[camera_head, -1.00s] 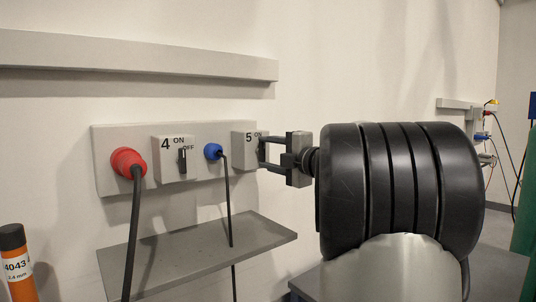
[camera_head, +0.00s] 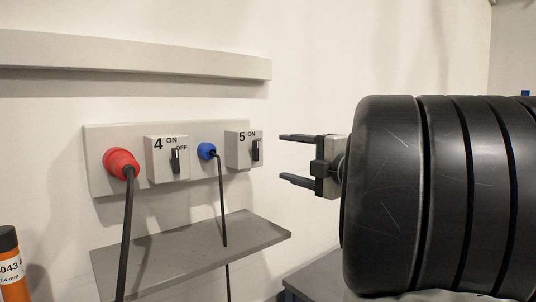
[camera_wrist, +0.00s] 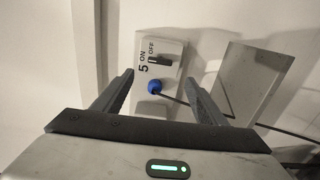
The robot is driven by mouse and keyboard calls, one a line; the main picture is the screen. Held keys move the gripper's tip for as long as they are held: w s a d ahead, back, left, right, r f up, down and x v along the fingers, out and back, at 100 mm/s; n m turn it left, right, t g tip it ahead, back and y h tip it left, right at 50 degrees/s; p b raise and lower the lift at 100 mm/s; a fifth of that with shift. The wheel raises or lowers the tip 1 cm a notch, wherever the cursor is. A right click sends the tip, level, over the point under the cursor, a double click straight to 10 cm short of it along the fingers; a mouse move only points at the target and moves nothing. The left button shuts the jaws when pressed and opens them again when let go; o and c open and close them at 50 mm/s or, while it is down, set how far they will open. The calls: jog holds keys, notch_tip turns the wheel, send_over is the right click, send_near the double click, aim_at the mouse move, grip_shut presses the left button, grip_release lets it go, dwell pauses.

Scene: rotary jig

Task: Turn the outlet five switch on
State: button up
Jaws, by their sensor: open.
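The outlet five switch (camera_head: 255,150) is a black lever on a grey box marked 5, ON and OFF, at the right end of the wall panel. The lever stands upright, its upper end toward the ON mark. It also shows in the wrist view (camera_wrist: 160,61), turned sideways, beyond the fingertips. My gripper (camera_head: 283,158) is open and empty, to the right of the box and apart from it. Its two fingers, one above the other, point left toward the switch. In the wrist view the open fingers (camera_wrist: 160,82) frame the blue plug below the switch.
A blue plug (camera_head: 207,151) with a black cable sits left of outlet five. Outlet four's switch (camera_head: 175,160) and a red plug (camera_head: 121,163) are farther left. A grey shelf (camera_head: 190,258) lies below, and a grey rail (camera_head: 130,57) runs above.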

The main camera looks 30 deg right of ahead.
jog(key=s+d, duration=0.1)
jog(key=s, duration=0.5)
jog(key=shift+d, duration=0.1)
